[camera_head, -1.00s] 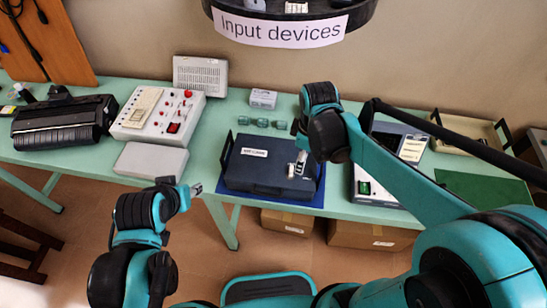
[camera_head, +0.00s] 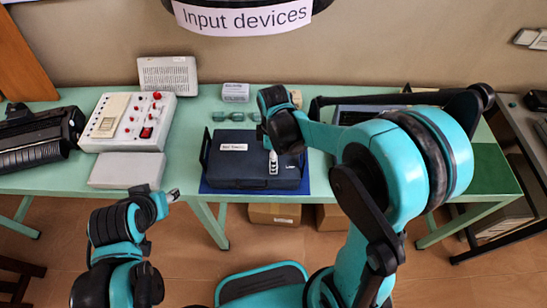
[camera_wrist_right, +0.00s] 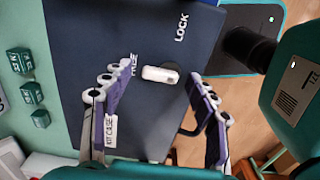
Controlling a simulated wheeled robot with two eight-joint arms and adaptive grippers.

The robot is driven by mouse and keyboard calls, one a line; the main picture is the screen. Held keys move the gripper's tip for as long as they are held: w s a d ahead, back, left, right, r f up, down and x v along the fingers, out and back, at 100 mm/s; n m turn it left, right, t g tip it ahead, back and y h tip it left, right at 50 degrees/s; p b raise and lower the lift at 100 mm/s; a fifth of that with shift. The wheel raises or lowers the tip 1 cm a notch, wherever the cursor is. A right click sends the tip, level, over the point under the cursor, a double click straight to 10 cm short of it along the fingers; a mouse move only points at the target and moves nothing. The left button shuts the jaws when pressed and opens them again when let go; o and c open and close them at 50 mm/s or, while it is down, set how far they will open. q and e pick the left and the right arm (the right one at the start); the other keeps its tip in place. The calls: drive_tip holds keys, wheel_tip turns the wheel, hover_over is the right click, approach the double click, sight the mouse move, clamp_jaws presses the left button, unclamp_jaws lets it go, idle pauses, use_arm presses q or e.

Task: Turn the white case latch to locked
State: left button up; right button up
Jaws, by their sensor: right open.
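The dark blue case (camera_head: 225,170) lies shut on a blue mat on the green table. Its white latch (camera_wrist_right: 160,74) shows in the right wrist view as a short bar. Its left end points toward a small label that seems to read FREE; the LOCK lettering (camera_wrist_right: 181,27) is up and right of it. My right gripper (camera_wrist_right: 163,80) is open, with one finger on each side of the latch; contact cannot be told. In the head view my right gripper (camera_head: 273,163) is over the case's right part. My left gripper (camera_head: 172,195) is left of the case, its fingers too small to judge.
A white control box (camera_head: 125,120) with red knobs and a pale grey box (camera_head: 127,170) stand left of the case. Small teal blocks (camera_head: 235,116) and a small labelled box (camera_head: 235,92) are behind it. A black machine (camera_head: 38,140) is at far left.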

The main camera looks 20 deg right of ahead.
drive_tip(key=c, duration=1.2)
drive_tip(key=shift+o, duration=0.2)
drive_tip(key=shift+m, duration=0.3)
drive_tip(key=m, duration=0.3)
drive_tip(key=shift+s+d+r+m, duration=0.1)
drive_tip(key=shift+d+m, duration=0.1)
drive_tip(key=shift+m, duration=0.1)
drive_tip(key=m, duration=0.4)
drive_tip(key=shift+s+d+m, duration=0.2)
drive_tip(key=shift+m, duration=0.1)
drive_tip(key=m, duration=0.4)
drive_tip(key=shift+s+m+p, duration=0.2)
drive_tip(key=shift+m+p, duration=0.1)
drive_tip(key=shift+s+m, duration=0.15)
drive_tip(key=shift+m, duration=0.95)
drive_tip(key=shift+s+m, duration=0.1)
drive_tip(key=shift+m, duration=1)
